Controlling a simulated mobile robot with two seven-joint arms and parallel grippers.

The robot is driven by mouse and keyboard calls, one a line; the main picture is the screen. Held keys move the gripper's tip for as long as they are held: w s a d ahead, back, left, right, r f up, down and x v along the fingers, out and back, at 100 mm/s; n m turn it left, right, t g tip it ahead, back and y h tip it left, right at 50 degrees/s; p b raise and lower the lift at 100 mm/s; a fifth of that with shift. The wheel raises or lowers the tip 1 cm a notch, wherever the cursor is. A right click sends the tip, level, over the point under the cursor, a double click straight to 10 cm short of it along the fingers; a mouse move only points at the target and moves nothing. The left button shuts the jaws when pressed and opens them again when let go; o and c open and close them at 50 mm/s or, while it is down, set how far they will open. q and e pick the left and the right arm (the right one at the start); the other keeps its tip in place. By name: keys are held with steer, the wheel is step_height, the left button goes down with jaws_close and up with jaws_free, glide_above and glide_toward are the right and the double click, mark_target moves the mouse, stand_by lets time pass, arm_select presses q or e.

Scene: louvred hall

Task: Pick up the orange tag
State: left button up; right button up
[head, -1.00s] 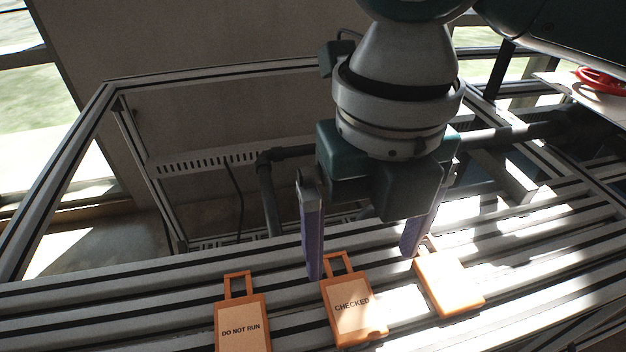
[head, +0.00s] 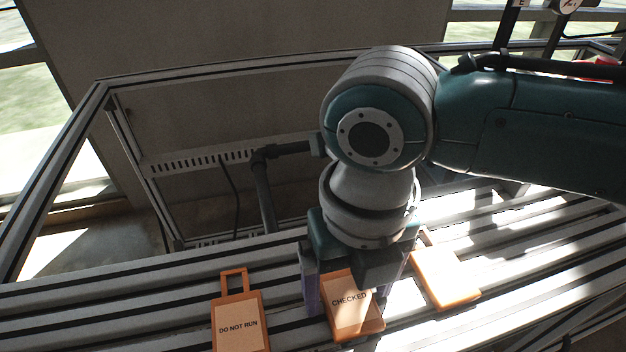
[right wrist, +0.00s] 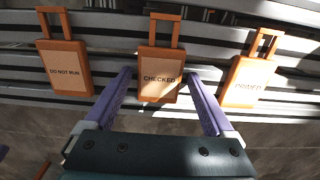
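Three orange tags with loop handles lie in a row on the slatted surface. The middle tag reads CHECKED (head: 345,316) and also shows in the right wrist view (right wrist: 159,86). The DO NOT RUN tag (head: 240,327) is left of it. The third tag (head: 446,279) is right of it, sunlit; in the right wrist view its word looks like PRIMED (right wrist: 246,84). My right gripper (head: 347,296) is open above the CHECKED tag, purple fingers on either side of it, with gaps in the right wrist view. The gripper hides that tag's handle in the head view. My left gripper is not in view.
The grey slatted surface (head: 120,303) has dark grooves and bright sun patches. A frame rail (head: 55,175) edges it at left, and a dark pipe (head: 262,190) stands behind. The neighbouring tags lie close on both sides of my right gripper.

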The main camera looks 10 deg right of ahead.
steer(key=c, duration=1.1)
steer(key=shift+r, duration=0.15)
